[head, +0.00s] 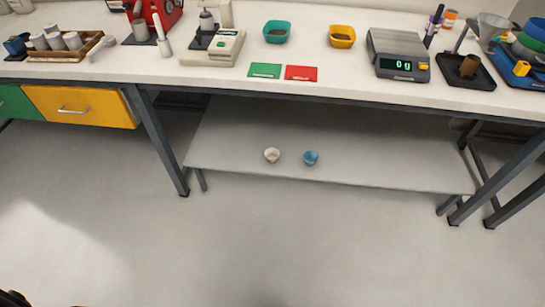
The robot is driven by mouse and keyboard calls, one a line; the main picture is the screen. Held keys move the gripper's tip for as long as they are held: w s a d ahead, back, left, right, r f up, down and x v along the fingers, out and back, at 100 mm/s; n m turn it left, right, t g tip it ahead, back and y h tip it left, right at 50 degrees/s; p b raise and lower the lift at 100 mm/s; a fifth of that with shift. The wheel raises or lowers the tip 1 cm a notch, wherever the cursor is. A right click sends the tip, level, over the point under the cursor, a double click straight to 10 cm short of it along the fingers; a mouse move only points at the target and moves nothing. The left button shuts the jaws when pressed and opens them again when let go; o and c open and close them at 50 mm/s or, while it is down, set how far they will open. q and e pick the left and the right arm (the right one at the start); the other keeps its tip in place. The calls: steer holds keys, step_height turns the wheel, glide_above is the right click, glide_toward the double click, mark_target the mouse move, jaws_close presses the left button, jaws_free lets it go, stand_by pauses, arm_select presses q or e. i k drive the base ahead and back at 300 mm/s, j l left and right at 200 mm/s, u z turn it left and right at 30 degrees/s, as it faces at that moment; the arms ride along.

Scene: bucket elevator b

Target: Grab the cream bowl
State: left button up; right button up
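The cream bowl (272,155) is small and sits upright on the low grey shelf (380,165) under the workbench, near the shelf's front edge. A blue bowl (311,158) of similar size sits just to its right, with a gap between them. Neither gripper shows clearly. Only a dark piece, likely mine, cuts into the bottom left corner, far from the bowls.
The white bench top (330,80) overhangs the shelf, with dark metal legs (160,145) at each side. On it stand a scale (398,55), green and red cards, a green bowl (277,31) and a yellow bowl (342,36). The floor in front is clear.

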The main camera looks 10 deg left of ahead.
mark_target(271, 154)
steer(key=i+j, duration=0.65)
steer(key=i+j+z, duration=0.1)
steer(key=i+j, duration=1.15)
steer(key=j, duration=0.25)
